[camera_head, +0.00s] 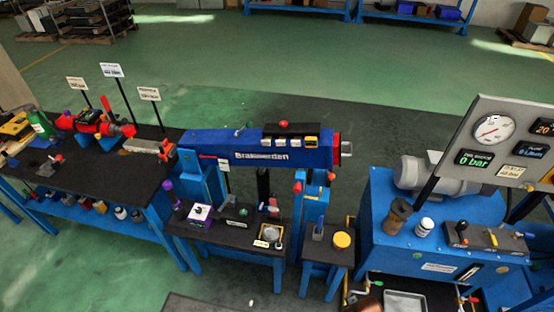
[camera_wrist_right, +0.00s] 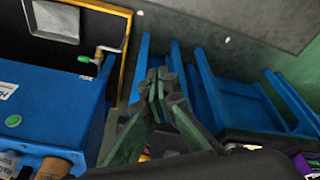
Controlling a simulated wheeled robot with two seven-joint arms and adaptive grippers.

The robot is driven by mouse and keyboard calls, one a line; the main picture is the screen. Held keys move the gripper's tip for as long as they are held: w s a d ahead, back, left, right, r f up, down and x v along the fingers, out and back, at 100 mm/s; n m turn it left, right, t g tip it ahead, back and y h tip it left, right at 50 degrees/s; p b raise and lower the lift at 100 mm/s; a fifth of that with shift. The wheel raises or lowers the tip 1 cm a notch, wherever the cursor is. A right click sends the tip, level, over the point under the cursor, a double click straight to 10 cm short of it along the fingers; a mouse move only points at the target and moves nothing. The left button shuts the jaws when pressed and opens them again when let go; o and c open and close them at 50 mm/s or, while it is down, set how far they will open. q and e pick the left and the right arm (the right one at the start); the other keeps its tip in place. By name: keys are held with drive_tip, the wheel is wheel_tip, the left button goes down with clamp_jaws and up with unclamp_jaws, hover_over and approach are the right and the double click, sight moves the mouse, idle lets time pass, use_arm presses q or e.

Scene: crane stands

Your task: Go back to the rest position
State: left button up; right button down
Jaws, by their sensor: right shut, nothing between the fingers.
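My right gripper (camera_wrist_right: 158,88) shows in the right wrist view with its dark green fingertips together and nothing between them. It hangs over the floor, in front of blue stand legs (camera_wrist_right: 215,85) and beside a blue cabinet (camera_wrist_right: 45,110). I cannot make out the right gripper in the head view. My left gripper is in neither view. In the head view a blue crane beam (camera_head: 262,150) lies level across blue stands, with a red knob on top.
A blue pump unit (camera_head: 440,225) with a gauge panel (camera_head: 500,140) stands at the right. A dark workbench (camera_head: 95,175) with tools stands at the left. Small stands (camera_head: 328,252) hold parts in the middle. A grey tray (camera_head: 404,302) lies low at the front. Green floor (camera_head: 250,70) behind is clear.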

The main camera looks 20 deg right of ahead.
drive_tip(key=s+a+f+g, duration=0.1)
drive_tip(key=s+f, duration=0.2)
drive_tip(key=f, duration=0.9)
drive_tip(key=s+f, duration=0.3)
drive_tip(key=f, duration=0.9)
drive_tip(key=s+f+n+g, duration=0.1)
drive_tip(key=s+f, duration=1.2)
drive_tip(key=s, duration=0.4)
drive_tip(key=shift+s+f+y, duration=0.2)
drive_tip(key=shift+f+y, duration=0.1)
drive_tip(key=shift+f, duration=0.1)
